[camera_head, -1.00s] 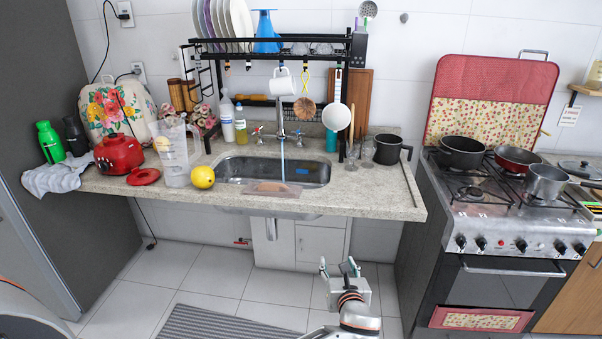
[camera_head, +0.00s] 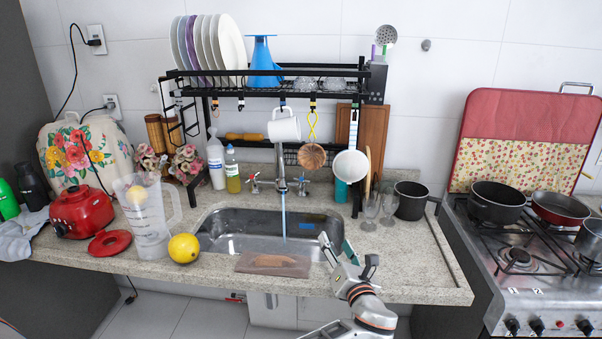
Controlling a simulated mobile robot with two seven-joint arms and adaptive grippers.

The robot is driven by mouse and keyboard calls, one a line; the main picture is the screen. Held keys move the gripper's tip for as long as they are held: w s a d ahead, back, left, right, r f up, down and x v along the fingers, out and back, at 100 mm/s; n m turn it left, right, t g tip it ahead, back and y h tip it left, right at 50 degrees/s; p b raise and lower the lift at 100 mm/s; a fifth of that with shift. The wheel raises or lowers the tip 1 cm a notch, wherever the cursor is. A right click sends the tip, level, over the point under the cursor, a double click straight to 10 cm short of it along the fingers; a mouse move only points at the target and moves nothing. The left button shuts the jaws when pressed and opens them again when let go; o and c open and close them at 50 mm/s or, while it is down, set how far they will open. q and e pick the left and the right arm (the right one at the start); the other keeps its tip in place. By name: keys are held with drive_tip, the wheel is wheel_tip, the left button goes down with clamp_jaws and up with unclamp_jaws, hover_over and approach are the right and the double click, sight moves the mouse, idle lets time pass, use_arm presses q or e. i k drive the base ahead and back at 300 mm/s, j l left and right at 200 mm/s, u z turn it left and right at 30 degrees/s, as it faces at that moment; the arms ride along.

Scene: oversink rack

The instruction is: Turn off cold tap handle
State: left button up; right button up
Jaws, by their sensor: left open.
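The steel faucet (camera_head: 281,165) stands behind the sink, and a thin blue stream of water (camera_head: 284,213) runs from it into the basin. A tap handle (camera_head: 302,186) is on its right and another handle with red on it (camera_head: 253,183) is on its left. The handles' markings are too small to be sure which is cold.
The steel sink (camera_head: 225,243) has a cutting board (camera_head: 272,264) across its front edge. Glasses (camera_head: 379,210) and a dark pot (camera_head: 410,200) stand to the right. A white mug (camera_head: 284,125), strainers and a black rack (camera_head: 330,88) hang above the faucet.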

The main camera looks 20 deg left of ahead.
sight(302, 179)
drive_tip(key=i+j, duration=0.9)
